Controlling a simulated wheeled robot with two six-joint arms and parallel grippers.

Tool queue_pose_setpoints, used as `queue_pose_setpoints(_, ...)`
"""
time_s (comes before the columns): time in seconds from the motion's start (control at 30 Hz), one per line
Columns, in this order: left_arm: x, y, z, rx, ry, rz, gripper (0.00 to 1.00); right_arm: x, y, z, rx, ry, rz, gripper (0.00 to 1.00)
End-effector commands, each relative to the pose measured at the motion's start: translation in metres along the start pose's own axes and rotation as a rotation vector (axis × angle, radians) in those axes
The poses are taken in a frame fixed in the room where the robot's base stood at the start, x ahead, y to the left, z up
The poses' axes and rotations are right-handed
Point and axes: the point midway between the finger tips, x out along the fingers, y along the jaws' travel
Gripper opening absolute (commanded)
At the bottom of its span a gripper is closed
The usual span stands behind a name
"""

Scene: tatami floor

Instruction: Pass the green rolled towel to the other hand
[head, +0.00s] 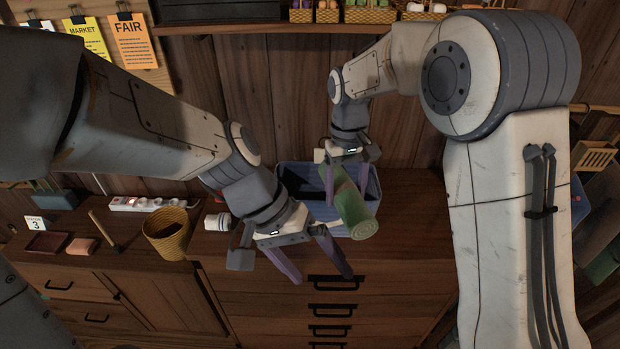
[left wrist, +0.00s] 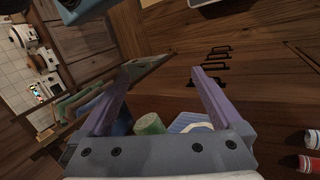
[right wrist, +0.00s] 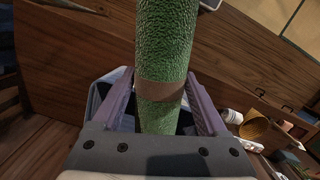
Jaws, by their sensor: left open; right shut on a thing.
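The green rolled towel (head: 355,211) has a tan band around it and is tilted, its spiral end toward the front. My right gripper (head: 343,182) is shut on it, above the blue-grey bin. In the right wrist view the towel (right wrist: 166,45) stands between the fingers (right wrist: 160,98), which close near the band. My left gripper (head: 318,270) is open and empty, lower and to the left of the towel, in front of the drawers. In the left wrist view the towel's end (left wrist: 149,124) shows low between the open fingers (left wrist: 165,85).
The blue-grey bin (head: 294,177) stands on the wooden cabinet top. To its left are a white-and-blue roll (head: 217,222), a yellow basket (head: 167,232), a power strip (head: 150,204), a hammer (head: 104,232) and a number 3 card (head: 35,224). A shelf with small baskets (head: 370,15) runs above.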

Motion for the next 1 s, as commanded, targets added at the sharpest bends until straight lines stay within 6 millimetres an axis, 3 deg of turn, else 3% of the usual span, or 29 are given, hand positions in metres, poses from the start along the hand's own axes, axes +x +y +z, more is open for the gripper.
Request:
queue_pose_setpoints(0.03,-0.004,-0.001,-0.021,-0.075,0.036,0.066,1.00,0.000,0.000,0.000,0.000,0.000,0.000,0.16)
queue_pose_setpoints(0.2,-0.027,-0.008,-0.087,-0.246,0.188,0.263,1.00,0.000,0.000,0.000,0.000,0.000,0.000,0.16)
queue_pose_setpoints(0.33,-0.043,-0.019,-0.121,-0.322,0.283,0.352,1.00,0.000,0.000,0.000,0.000,0.001,0.000,0.16)
queue_pose_setpoints(0.57,-0.049,-0.026,-0.142,-0.363,0.342,0.401,1.00,0.000,0.000,0.000,0.000,0.001,0.000,0.16)
queue_pose_setpoints(1.0,0.018,-0.001,-0.170,-0.361,0.336,0.398,1.00,0.000,0.000,0.000,0.000,0.001,0.000,0.16)
